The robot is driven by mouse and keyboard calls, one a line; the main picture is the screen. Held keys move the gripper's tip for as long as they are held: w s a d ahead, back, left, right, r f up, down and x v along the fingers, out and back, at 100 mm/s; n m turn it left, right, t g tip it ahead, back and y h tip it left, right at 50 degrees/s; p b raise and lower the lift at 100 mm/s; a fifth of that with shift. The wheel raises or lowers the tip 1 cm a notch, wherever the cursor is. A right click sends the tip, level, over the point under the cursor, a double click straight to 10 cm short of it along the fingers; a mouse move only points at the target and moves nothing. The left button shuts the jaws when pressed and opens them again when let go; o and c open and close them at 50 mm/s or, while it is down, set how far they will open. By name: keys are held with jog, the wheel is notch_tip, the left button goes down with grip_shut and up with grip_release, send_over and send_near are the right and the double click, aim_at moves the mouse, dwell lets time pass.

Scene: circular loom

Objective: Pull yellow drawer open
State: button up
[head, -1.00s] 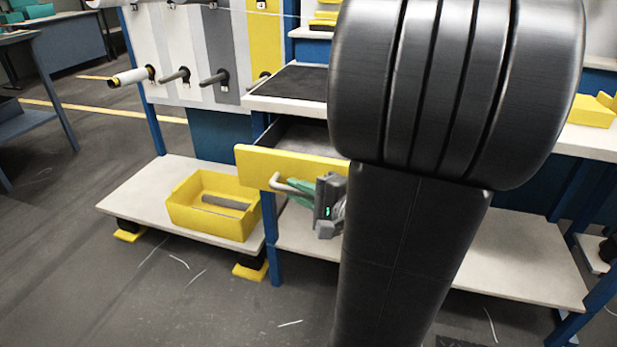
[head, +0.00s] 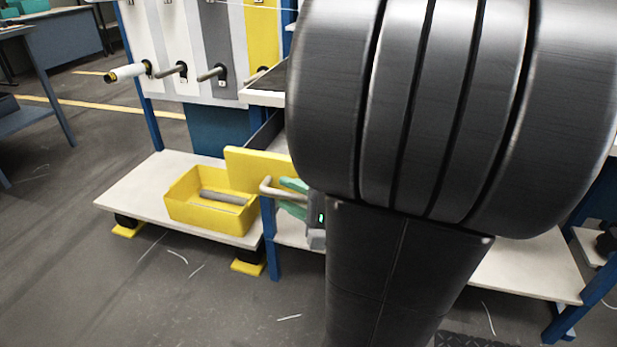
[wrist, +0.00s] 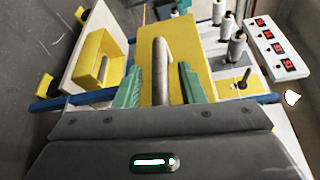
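The yellow drawer front (head: 250,168) stands out from the bench, with a strip of dark drawer side visible behind it. Its pale bar handle (head: 268,190) runs across the front. My gripper (head: 293,196) is at the handle, with its green fingers beside the bar; my arm hides the rest. In the wrist view the handle (wrist: 161,70) lies between the two green fingers of my gripper (wrist: 160,84). Yellow shows in gaps on both sides of the bar, so the fingers look open around it. The yellow front (wrist: 195,60) fills the middle behind.
A yellow bin (head: 185,210) holding a grey cylinder sits on the low white shelf (head: 130,205), left of the drawer. A blue bench leg (head: 270,240) stands below the drawer. Spools (wrist: 237,45) and a white panel with red displays (wrist: 276,48) show right in the wrist view. Floor in front is clear.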

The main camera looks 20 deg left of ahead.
jog(key=shift+v, duration=0.8)
jog(key=p+v, duration=0.2)
jog(key=v, duration=1)
dwell(0.3)
jog(key=shift+b+x, duration=0.85)
jog(key=shift+x, duration=4.85)
jog(key=shift+d, duration=0.15)
